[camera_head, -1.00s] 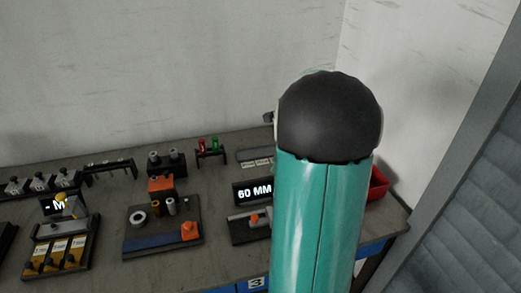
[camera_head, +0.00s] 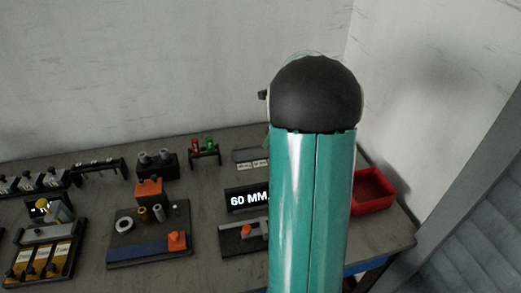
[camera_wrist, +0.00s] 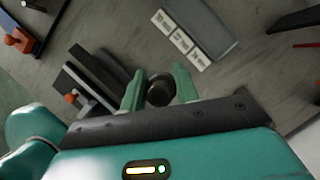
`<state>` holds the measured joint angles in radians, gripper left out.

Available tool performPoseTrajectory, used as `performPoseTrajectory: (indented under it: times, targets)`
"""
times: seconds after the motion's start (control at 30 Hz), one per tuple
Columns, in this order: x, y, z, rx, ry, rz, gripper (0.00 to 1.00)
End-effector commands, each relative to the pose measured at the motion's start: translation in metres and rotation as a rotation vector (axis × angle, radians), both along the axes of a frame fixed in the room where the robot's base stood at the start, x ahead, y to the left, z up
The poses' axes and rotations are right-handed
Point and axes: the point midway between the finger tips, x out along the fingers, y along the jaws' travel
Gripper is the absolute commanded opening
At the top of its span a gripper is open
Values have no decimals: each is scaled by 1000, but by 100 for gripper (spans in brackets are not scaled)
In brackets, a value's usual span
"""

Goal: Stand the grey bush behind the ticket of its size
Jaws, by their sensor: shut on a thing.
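My gripper (camera_wrist: 160,88) has its two green fingers shut on a dark grey round bush (camera_wrist: 159,94), seen nearly end-on in the wrist view. Several white tickets (camera_wrist: 181,40) lie in a row along a grey strip (camera_wrist: 207,25), beyond the fingertips in the wrist view. Their print is too small to read. In the head view some tickets (camera_head: 252,165) show at the back of the bench, left of my arm. My arm hides the gripper and the bush there.
A display reading "60 MM" (camera_head: 249,198) stands by a gauge with an orange part (camera_head: 246,230). A red bin (camera_head: 373,191) is at the right. A board with rings and bushes (camera_head: 150,250) lies left. A stand with red and green pieces (camera_head: 204,150) is at the back.

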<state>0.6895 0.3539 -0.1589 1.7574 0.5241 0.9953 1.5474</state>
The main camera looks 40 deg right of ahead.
Motion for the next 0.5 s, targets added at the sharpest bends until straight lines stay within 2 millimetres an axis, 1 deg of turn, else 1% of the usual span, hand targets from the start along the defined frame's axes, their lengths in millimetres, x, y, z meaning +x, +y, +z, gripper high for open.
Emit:
performPoseTrajectory:
  times: [0.07,0.17,0.5]
  targets:
    - [5,-3,-3,0,0,0,11]
    - [15,-15,-11,1,1,-1,11]
    - [63,-65,-43,1,0,0,11]
